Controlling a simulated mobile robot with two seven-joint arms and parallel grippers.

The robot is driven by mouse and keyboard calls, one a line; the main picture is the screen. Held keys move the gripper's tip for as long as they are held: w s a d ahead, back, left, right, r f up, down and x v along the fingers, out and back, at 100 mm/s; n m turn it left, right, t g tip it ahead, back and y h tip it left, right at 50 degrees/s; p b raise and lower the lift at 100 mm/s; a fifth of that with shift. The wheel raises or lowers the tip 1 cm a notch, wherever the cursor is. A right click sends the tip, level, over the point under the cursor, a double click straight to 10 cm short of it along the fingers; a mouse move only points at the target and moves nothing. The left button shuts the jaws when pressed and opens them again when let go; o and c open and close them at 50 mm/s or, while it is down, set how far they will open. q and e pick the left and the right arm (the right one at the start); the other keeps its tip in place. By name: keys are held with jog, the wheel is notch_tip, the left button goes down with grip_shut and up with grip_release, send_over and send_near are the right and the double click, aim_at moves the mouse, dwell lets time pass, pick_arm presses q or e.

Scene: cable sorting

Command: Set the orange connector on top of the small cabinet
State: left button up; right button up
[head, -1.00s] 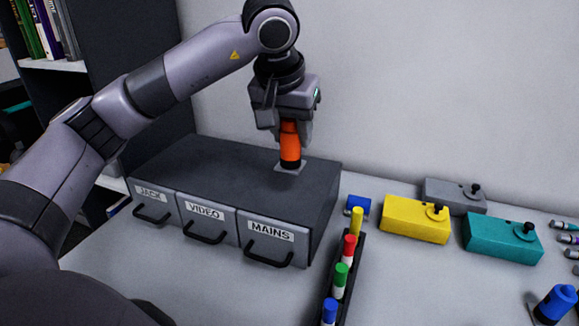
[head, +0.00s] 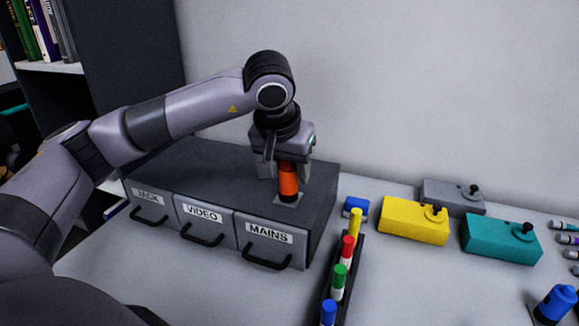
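The orange connector (head: 288,183) stands upright at the right part of the top of the small cabinet (head: 200,160), on a small grey square plate (head: 288,199). The cabinet is dark grey, with three drawers labelled JACK, VIDEO and MAINS, all shut. My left gripper (head: 286,172) points down over the connector, with its fingers around the connector's upper part. The connector's top is hidden between the fingers. I cannot tell whether the fingers press on it. My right gripper does not show.
A rack of coloured markers (head: 342,275) stands right of the cabinet. Beyond it are a blue piece (head: 356,206), a yellow box (head: 414,219), a grey box (head: 452,195) and a teal box (head: 501,239). A blue connector (head: 556,303) stands at the lower right. A bookshelf (head: 130,70) rises behind at the left.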

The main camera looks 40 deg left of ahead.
pick_arm(q)
jog(key=shift+o, duration=0.9)
jog(key=shift+r, duration=0.25)
jog(key=v, duration=1.2)
jog(key=shift+f, duration=0.1)
